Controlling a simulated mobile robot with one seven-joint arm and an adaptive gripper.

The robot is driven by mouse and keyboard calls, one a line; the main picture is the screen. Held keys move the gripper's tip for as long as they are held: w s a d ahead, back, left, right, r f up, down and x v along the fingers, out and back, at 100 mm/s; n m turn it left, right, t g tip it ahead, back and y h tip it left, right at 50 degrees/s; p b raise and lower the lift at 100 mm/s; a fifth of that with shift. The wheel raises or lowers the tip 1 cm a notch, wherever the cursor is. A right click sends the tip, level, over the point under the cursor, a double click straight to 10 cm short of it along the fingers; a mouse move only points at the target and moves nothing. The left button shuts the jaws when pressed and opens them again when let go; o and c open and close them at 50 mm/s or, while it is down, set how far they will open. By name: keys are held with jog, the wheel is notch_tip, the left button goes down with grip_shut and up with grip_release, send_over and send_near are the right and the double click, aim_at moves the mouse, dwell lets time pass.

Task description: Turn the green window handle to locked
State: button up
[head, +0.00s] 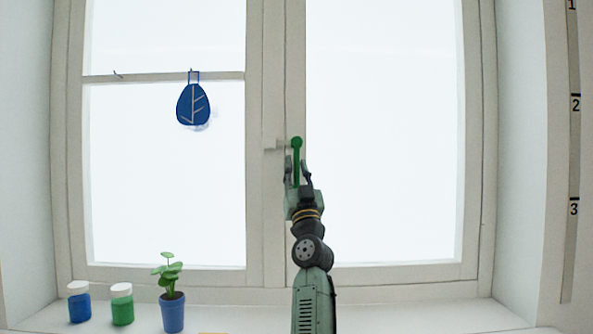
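The green window handle (297,150) sits on the middle stile of the white window frame. Its round pivot is at the top and its lever points straight down. My gripper (298,168) is at the lower part of the lever, with one finger on each side of it. The fingers look spread, with a small gap between them and the lever, so the gripper appears open around it. The lever's lower end is partly hidden by my gripper. A small pale block (271,143) sits on the frame just left of the pivot.
A blue leaf ornament (193,104) hangs from a crossbar in the left window. On the sill's left stand a blue paint jar (79,306), a green paint jar (122,309) and a plant in a blue pot (172,312). The sill's right side is clear.

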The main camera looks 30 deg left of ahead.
jog(key=shift+o, duration=0.8)
jog(key=shift+s+d+f, duration=0.1)
jog(key=shift+s+f, duration=0.05)
jog(key=shift+f, duration=0.1)
jog(key=v, duration=1.1)
jog(key=shift+s+d+f, duration=0.1)
jog(key=shift+f, duration=0.05)
